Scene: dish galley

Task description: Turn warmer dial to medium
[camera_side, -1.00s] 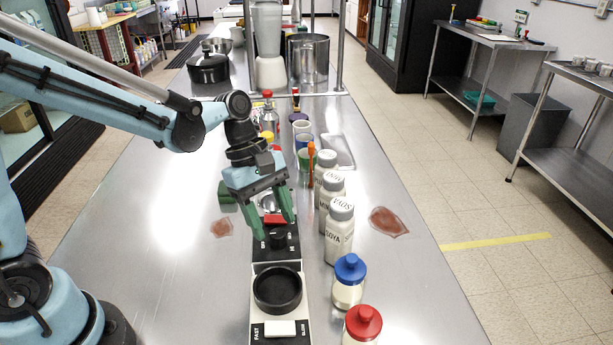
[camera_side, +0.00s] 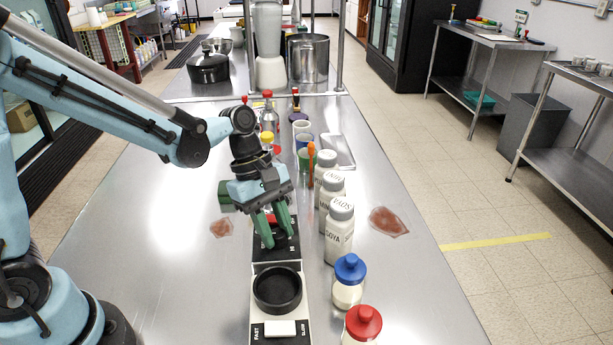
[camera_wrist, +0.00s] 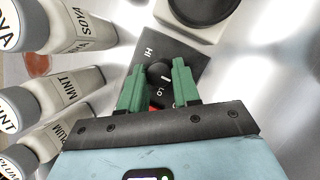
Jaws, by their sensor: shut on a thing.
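The warmer's black panel (camera_side: 263,252) lies on the steel counter, with a black round dial (camera_wrist: 159,70) on it. In the wrist view the panel carries a HI label and a LO label, and a short white mark shows at the dial's edge nearer to LO. I cannot tell the exact setting. My gripper (camera_side: 276,241) points down over the panel, its green fingers on either side of the dial and shut on it. In the side view the fingers mostly hide the dial. The wrist view shows the fingers (camera_wrist: 157,84) at either side of the dial.
White seasoning bottles (camera_side: 339,232) stand close to the right of the panel. Cups and bottles stand behind. The counter's left is mostly clear.

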